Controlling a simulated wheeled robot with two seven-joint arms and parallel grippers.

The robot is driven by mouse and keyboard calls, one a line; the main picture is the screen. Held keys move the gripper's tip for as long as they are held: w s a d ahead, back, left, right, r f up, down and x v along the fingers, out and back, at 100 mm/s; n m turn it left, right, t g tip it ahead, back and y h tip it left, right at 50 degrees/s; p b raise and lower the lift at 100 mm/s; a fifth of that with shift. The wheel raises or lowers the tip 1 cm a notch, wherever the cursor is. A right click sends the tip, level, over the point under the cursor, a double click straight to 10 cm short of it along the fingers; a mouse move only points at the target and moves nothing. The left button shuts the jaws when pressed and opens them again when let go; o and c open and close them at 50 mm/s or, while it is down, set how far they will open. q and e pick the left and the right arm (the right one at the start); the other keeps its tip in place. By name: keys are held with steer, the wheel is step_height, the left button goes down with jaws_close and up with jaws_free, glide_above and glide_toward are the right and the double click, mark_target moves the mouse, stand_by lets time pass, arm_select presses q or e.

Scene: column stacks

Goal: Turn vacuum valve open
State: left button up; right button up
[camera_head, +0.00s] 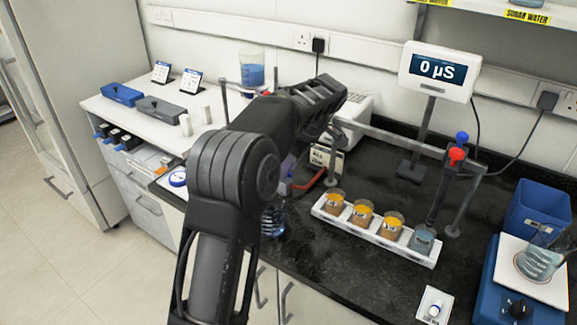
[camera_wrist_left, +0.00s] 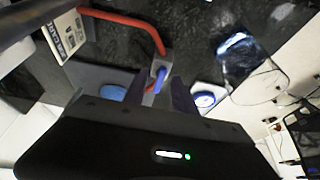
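In the left wrist view, a small valve with a blue handle (camera_wrist_left: 159,77) sits at the end of a bent red tube (camera_wrist_left: 135,22). My left gripper (camera_wrist_left: 160,88) is open, with one dark finger on each side of the blue handle. I see a gap at each side of the handle; contact is not clear. In the head view my left arm hides most of the gripper and valve; the red tube (camera_head: 314,184) shows just right of the arm. My right gripper is not in view.
A white rack (camera_head: 375,234) of several small beakers stands right of the arm. A stand with a blue knob (camera_head: 462,136) and a red knob (camera_head: 456,155) is behind it. A clear bottle (camera_head: 273,220) stands close beside my arm.

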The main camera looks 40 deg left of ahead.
arm_select(q)
steer(key=shift+r, duration=0.1)
steer(key=shift+d+r, duration=0.15)
steer(key=shift+r, duration=0.1)
steer(key=p+v, duration=0.3)
steer(key=v, duration=0.4)
stand_by(0.4)
